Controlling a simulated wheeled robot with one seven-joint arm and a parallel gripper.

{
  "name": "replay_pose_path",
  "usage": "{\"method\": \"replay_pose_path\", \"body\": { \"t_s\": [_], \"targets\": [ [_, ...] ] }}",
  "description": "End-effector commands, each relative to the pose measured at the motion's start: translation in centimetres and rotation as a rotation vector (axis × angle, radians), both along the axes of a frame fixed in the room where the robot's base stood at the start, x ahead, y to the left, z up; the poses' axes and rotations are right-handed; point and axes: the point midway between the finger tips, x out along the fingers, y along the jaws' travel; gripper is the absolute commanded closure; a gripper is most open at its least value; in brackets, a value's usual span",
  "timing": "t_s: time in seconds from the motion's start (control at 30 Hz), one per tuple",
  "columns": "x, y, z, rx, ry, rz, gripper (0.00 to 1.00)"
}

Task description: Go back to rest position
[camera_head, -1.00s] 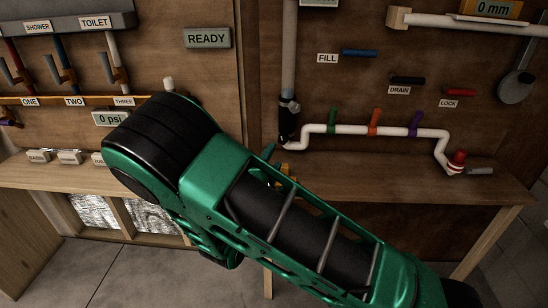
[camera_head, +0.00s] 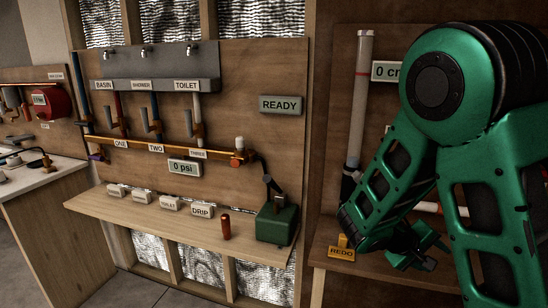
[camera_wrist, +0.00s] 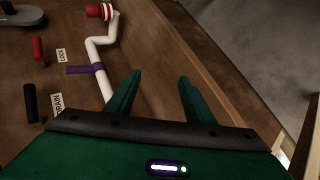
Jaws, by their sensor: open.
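My gripper (camera_wrist: 158,92) is open in the wrist view, its two green fingers apart with nothing between them. Beyond and left of the fingers is a white pipe (camera_wrist: 98,52) with a purple handle (camera_wrist: 84,69) and a red end cap (camera_wrist: 95,11). In the head view my green arm folds down on the right side, and my gripper (camera_head: 425,255) hangs low near the right bench, right of a yellow REDO block (camera_head: 341,250). Its fingers are partly hidden there by the arm.
The left bench (camera_head: 120,213) holds several labelled white blocks, a red cylinder (camera_head: 226,227) and a green pump box (camera_head: 277,221). A READY sign (camera_head: 281,105) and a 0 psi display (camera_head: 185,168) are on the board. The floor at lower left is clear.

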Motion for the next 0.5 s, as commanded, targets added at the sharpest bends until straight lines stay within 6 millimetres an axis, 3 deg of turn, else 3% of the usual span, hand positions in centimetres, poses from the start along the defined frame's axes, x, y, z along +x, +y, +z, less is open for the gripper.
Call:
{"method": "replay_pose_path", "body": {
  "t_s": [0.03,0.2,0.5],
  "targets": [
    [-1.6,-1.2,0.2,0.061,-0.004,-0.063,0.52],
    [-6.7,-3.1,0.4,0.253,-0.003,-0.24,0.52],
    [-15.2,-3.1,2.0,0.57,-0.015,-0.481,0.52]
  ]
}}
